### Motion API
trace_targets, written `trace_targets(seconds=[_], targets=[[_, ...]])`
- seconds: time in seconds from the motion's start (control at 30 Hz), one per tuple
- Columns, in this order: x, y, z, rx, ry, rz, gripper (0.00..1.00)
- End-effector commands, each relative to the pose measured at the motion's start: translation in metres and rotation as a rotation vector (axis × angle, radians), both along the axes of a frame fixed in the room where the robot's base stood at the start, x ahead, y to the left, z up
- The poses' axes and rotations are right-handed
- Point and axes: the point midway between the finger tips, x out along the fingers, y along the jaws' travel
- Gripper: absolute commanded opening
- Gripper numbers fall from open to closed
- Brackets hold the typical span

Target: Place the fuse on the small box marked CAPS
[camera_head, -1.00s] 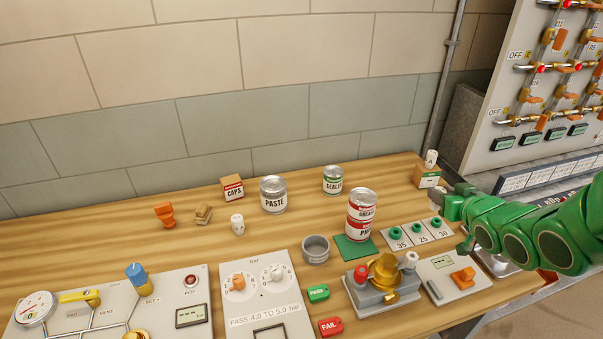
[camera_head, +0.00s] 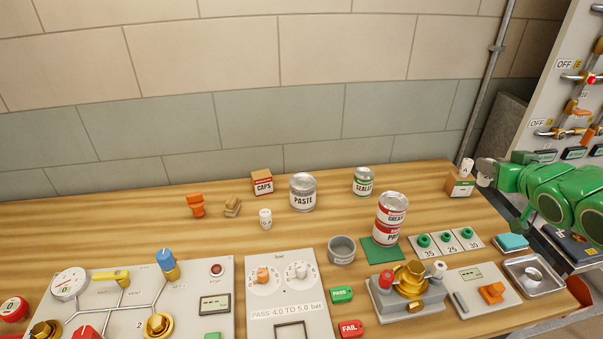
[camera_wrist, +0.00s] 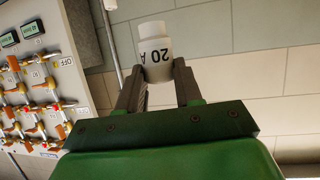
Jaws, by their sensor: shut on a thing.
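The small cardboard box marked CAPS (camera_head: 262,184) stands at the back of the bench, left of the PASTE tin, with nothing on its top. My gripper (camera_wrist: 158,72) is shut on a white fuse (camera_wrist: 154,52) marked 20 A in the wrist view. In the head view my gripper (camera_head: 485,170) is at the far right, beside a green-labelled box, with the held fuse partly visible. A third white fuse (camera_head: 265,219) marked 10 A stands on the bench near CAPS.
The PASTE tin (camera_head: 303,193), SEALER tin (camera_head: 362,181) and stacked red-labelled tins (camera_head: 391,220) stand between my gripper and CAPS. A wooden block (camera_head: 232,206) and orange piece (camera_head: 196,205) lie left of CAPS. Panels fill the bench front.

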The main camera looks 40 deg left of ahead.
Motion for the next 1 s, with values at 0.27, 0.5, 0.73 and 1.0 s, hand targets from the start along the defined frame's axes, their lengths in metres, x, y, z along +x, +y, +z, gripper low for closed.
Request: trace_targets(seconds=[0.27, 0.5, 0.73, 1.0], targets=[[0.000, 0.000, 0.011, 0.003, 0.000, 0.001, 0.03], [0.000, 0.004, 0.012, 0.000, 0.003, 0.002, 0.03], [0.001, 0.013, 0.011, 0.000, 0.001, 0.009, 0.03], [0.001, 0.037, 0.008, 0.000, 0.001, 0.028, 0.03]])
